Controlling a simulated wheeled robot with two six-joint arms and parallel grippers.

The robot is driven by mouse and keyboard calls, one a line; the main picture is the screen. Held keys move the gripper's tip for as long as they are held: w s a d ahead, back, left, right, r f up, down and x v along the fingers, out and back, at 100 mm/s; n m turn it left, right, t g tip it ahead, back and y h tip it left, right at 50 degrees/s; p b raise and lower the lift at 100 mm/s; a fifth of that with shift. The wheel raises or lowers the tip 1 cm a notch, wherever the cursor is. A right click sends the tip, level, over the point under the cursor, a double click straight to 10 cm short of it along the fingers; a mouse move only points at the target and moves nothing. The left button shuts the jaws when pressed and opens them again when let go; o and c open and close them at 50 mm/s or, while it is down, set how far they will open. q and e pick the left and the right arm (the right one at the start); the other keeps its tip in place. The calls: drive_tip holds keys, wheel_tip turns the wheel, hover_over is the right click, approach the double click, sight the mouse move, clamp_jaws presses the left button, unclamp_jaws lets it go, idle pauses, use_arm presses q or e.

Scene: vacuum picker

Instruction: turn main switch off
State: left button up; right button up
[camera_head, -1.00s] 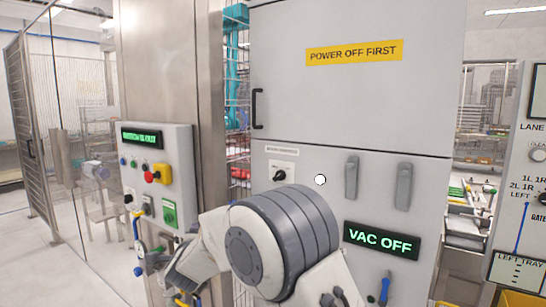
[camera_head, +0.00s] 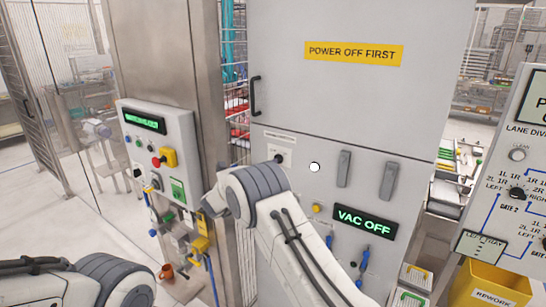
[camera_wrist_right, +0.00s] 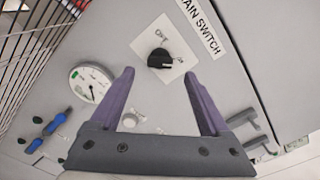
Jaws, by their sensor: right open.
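The main switch is a black rotary knob (camera_wrist_right: 160,59) on a white plate, beside a label ending in "AIN SWITCH" (camera_wrist_right: 200,27) in the right wrist view. Its markings are too small to read surely. In the head view the switch (camera_head: 279,158) sits on the grey cabinet front, just above my right arm's grey joint. My right gripper (camera_wrist_right: 159,73) is open, its two purple fingers apart and empty, with the knob showing between and just beyond the tips. I cannot tell whether they touch the panel. In the head view my right gripper is hidden. My left gripper is out of view.
The cabinet (camera_head: 330,100) also carries two grey handles (camera_head: 343,168), a "VAC OFF" display (camera_head: 363,221) and blue levers (camera_head: 362,261). A gauge (camera_wrist_right: 90,83) is near the right gripper. A control box (camera_head: 160,150) stands left; a yellow bin (camera_head: 492,286) stands lower right.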

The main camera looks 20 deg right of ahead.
drive_tip(key=p+x, duration=0.2)
drive_tip(key=x, duration=0.3)
drive_tip(key=shift+w, duration=0.1)
clamp_jaws()
